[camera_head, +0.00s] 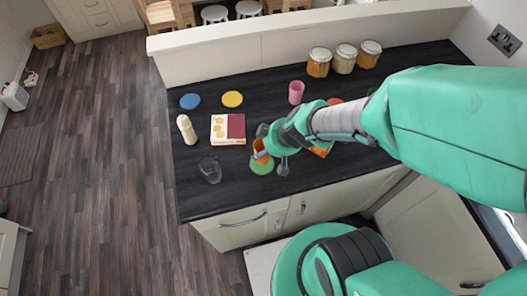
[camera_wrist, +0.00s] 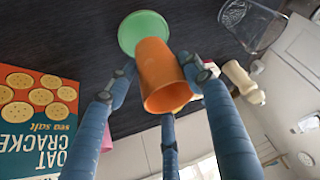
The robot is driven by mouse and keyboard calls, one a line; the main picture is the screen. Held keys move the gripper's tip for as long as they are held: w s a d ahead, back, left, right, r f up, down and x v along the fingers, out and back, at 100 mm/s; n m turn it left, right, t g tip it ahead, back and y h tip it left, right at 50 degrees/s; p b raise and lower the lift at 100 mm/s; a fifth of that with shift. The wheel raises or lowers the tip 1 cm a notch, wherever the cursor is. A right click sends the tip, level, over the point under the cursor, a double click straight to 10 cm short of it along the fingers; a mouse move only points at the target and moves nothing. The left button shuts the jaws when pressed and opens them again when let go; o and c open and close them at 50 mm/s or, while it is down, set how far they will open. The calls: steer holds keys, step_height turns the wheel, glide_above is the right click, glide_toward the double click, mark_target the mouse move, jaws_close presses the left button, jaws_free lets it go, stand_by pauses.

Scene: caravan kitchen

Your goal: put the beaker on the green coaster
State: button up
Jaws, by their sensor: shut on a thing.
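An orange beaker (camera_head: 259,146) is held by my gripper (camera_head: 264,152) above the front middle of the counter. In the wrist view, the blue fingers (camera_wrist: 160,78) close around the beaker (camera_wrist: 158,82). Its wide open rim points towards the camera and its narrower end faces the counter. The green coaster (camera_head: 262,167) lies flat on the dark counter, directly beneath or just beside the beaker. In the wrist view the beaker's far end overlaps the edge of the coaster (camera_wrist: 141,26). I cannot tell whether they touch. My gripper hides part of the beaker in the head view.
A clear glass (camera_head: 210,171) stands left of the coaster. A cracker box (camera_wrist: 38,115) is close by, mostly behind my arm in the head view. A pink cup (camera_head: 296,92), blue coaster (camera_head: 190,101), yellow coaster (camera_head: 232,99), pale bottle (camera_head: 186,129) and red-and-cream box (camera_head: 228,129) stand around.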

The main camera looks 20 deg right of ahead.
steer(key=shift+w, duration=0.2)
steer(key=shift+w+f+b, duration=0.1)
steer(key=shift+f+b, duration=0.45)
steer(key=shift+f, duration=1.25)
steer(key=shift+f, duration=0.15)
steer(key=o, duration=1.1)
steer(key=shift+r, duration=0.2)
steer(key=shift+r, duration=0.35)
steer(key=p+v, duration=0.3)
steer(key=v, duration=0.8)
steer(key=shift+s+d, duration=0.1)
steer(key=shift+s, duration=0.15)
